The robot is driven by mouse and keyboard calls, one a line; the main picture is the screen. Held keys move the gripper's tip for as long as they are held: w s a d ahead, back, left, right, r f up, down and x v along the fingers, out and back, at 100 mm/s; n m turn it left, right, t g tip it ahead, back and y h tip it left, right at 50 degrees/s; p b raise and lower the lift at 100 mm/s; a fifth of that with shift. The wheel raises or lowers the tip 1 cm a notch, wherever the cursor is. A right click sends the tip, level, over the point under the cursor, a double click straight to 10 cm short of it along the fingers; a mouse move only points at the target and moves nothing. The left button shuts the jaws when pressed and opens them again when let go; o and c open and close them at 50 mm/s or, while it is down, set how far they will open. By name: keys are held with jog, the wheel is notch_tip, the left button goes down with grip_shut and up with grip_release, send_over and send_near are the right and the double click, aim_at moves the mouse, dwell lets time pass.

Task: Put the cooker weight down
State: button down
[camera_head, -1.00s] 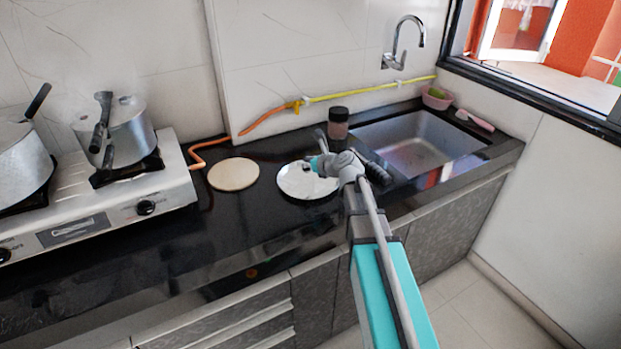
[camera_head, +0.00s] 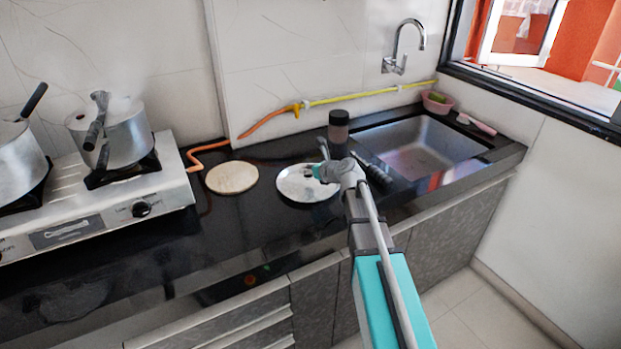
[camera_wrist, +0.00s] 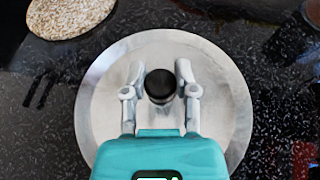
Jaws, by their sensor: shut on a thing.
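The cooker weight is a small black cylinder (camera_wrist: 160,86), seen from above in the wrist view. My gripper (camera_wrist: 160,75) has its two grey fingers closed on either side of it. Both are over a round, shiny metal plate (camera_wrist: 100,105) on the counter. In the head view my gripper (camera_head: 318,172) is over the same plate (camera_head: 300,193), and the weight is mostly hidden and too small to make out clearly. I cannot tell whether the weight touches the plate.
A round wooden board (camera_head: 232,177) lies left of the plate. A dark-lidded jar (camera_head: 338,127) stands behind it, near the sink (camera_head: 425,145). The stove (camera_head: 100,205) with a steel pot (camera_head: 125,135) is at left. The front counter (camera_head: 200,250) is clear.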

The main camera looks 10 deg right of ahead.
jog(key=shift+f+b, duration=0.85)
jog(key=shift+f, duration=0.3)
jog(key=shift+f, duration=0.2)
jog(key=shift+c, duration=2)
grip_release()
jog(key=shift+r, duration=0.2)
jog(key=shift+s+r, duration=0.1)
jog(key=shift+r, duration=0.05)
jog(key=p+v, duration=0.4)
jog(key=v, duration=0.6)
jog(key=shift+p+v, duration=0.35)
jog(key=shift+v, duration=0.55)
